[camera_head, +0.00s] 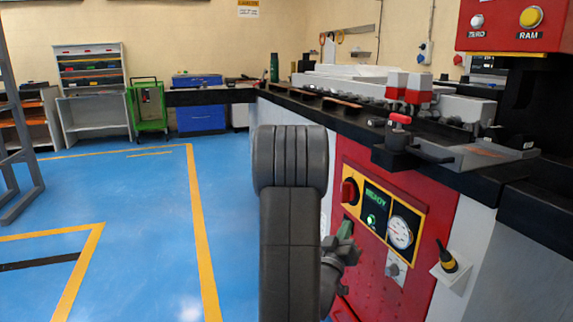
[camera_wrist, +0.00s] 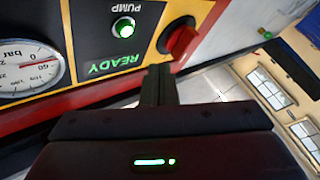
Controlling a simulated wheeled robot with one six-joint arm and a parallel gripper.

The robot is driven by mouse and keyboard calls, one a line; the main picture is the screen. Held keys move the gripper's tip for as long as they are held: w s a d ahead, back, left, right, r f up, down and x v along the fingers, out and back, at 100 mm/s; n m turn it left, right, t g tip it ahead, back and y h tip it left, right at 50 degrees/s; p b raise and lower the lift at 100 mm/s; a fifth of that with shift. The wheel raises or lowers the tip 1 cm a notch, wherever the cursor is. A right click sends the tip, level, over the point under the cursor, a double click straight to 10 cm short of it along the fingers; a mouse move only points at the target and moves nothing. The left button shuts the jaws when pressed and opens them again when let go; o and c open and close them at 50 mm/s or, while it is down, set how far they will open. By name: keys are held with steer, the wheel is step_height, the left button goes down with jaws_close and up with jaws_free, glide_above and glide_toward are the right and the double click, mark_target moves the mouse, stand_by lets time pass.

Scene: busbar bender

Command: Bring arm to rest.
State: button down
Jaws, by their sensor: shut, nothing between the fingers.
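My gripper (camera_wrist: 158,78) is shut and empty, with its dark fingers together in the wrist view. They point toward the control panel, close below the lit green PUMP button (camera_wrist: 123,28) and the red knob (camera_wrist: 180,40). I cannot tell whether they touch the panel. In the head view my dark grey arm stands upright in the middle and hides part of the bench front. My gripper (camera_head: 346,229) shows partly to its right, beside the panel (camera_head: 384,193). The panel's display reads READY.
The black-topped bench (camera_head: 455,182) runs along the right, with a red-handled clamp (camera_head: 399,128) on it. The blue floor (camera_head: 130,210) on the left is clear. A green cart (camera_head: 148,107) stands far back.

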steer(key=b, duration=0.4)
steer(key=shift+w+d+f, duration=0.1)
steer(key=shift+d+f, duration=0.1)
steer(key=shift+d, duration=0.1)
steer(key=r+p, duration=0.1)
steer(key=p, duration=0.1)
steer(key=shift+w+d+p, duration=0.1)
steer(key=shift+d+p, duration=0.05)
steer(key=shift+p, duration=0.2)
steer(key=shift+d+f+p, duration=0.1)
steer(key=shift+d+p, duration=0.05)
steer(key=shift+p, duration=0.65)
